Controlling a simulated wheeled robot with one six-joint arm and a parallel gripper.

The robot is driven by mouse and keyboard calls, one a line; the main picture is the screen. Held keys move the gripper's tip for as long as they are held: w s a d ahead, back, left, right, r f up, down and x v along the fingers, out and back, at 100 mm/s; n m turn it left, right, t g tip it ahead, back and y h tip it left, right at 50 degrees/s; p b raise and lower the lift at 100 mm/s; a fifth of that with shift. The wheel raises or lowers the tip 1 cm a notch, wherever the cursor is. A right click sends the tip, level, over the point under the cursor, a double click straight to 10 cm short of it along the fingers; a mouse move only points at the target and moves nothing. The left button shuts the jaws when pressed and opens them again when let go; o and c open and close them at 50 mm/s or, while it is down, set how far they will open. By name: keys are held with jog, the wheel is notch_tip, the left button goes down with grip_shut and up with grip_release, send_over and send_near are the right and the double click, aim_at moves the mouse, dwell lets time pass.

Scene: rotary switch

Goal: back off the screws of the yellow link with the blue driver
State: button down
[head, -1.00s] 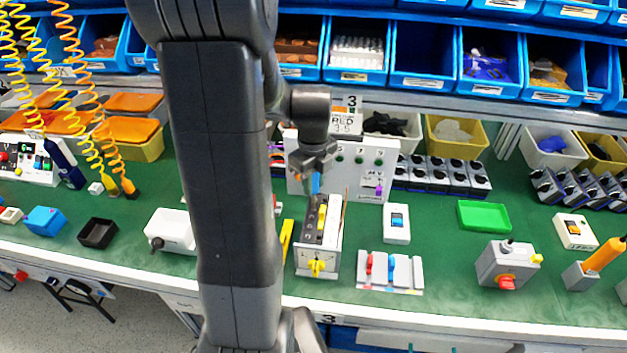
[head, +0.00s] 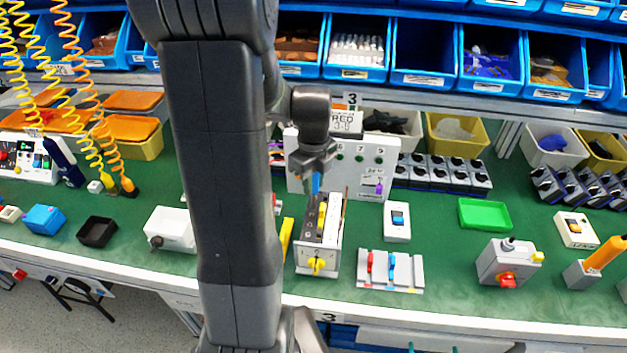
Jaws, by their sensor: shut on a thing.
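My gripper (head: 314,163) is in the middle of the head view, pointing down and shut on the blue driver (head: 316,184). Only a short blue part of the driver shows below the jaws. The driver is upright over the rear part of a grey and white switch unit (head: 325,247). The yellow link (head: 322,214) is a small yellow strip on top of this unit, just below the driver. A yellow knob (head: 317,265) is on the unit's front face. The screws are too small to make out, and I cannot tell whether the driver's tip touches one.
A panel with green buttons (head: 365,160) stands close behind the gripper. A white switch box (head: 396,222) and a plate with red and blue levers (head: 390,270) are to the right. A yellow strip (head: 286,238) lies left of the unit. My arm hides part of the bench (head: 450,230).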

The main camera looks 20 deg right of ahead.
jog(key=n, duration=0.4)
dwell(0.3)
jog(key=shift+n, duration=0.4)
dwell(0.5)
jog(key=n, duration=0.4)
dwell(0.3)
jog(key=n, duration=0.4)
jog(key=shift+n, duration=0.4)
